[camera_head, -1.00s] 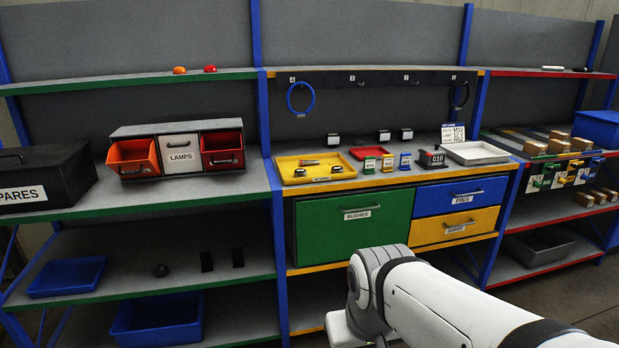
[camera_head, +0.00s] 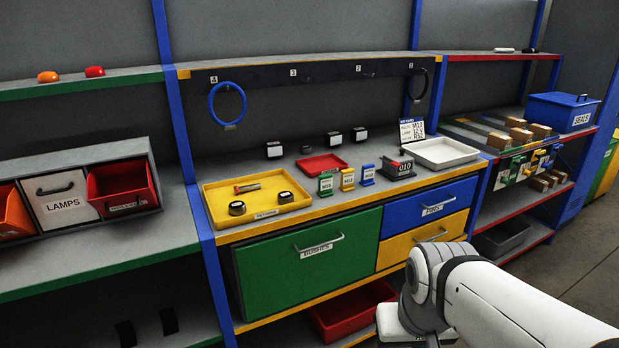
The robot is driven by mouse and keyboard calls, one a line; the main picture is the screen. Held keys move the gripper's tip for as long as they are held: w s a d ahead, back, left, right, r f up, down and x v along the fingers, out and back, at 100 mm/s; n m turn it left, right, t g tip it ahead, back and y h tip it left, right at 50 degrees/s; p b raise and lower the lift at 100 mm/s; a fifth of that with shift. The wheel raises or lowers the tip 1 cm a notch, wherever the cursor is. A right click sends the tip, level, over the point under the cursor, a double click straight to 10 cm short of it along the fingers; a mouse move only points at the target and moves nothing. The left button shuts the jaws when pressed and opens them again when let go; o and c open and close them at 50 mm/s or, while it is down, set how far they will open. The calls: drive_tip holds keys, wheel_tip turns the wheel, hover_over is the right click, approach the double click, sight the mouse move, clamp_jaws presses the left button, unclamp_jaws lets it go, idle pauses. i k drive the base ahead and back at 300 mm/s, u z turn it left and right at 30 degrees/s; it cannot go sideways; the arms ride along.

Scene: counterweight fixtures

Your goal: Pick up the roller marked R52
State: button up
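No marking R52 can be read on any part from here. A yellow tray (camera_head: 262,214) on the middle bench holds two dark round pieces, one at its front left (camera_head: 238,208) and one at its right (camera_head: 286,197), and a small bar-like piece (camera_head: 247,187). A white card (camera_head: 412,131) carries lettering, partly legible. My white arm shows at the lower right; my gripper's fingers are not visible.
A red tray (camera_head: 322,164), coloured tagged holders, a black counter box (camera_head: 397,168) and a white tray (camera_head: 440,152) share the bench. Green (camera_head: 315,245), blue and yellow drawers sit below, closed. A blue ring (camera_head: 227,103) hangs above the yellow tray.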

sight(284, 197)
drive_tip(key=i, duration=1.55)
drive_tip(key=u, duration=0.7)
drive_tip(key=k, duration=0.8)
drive_tip(key=u, duration=0.2)
drive_tip(key=i, duration=0.8)
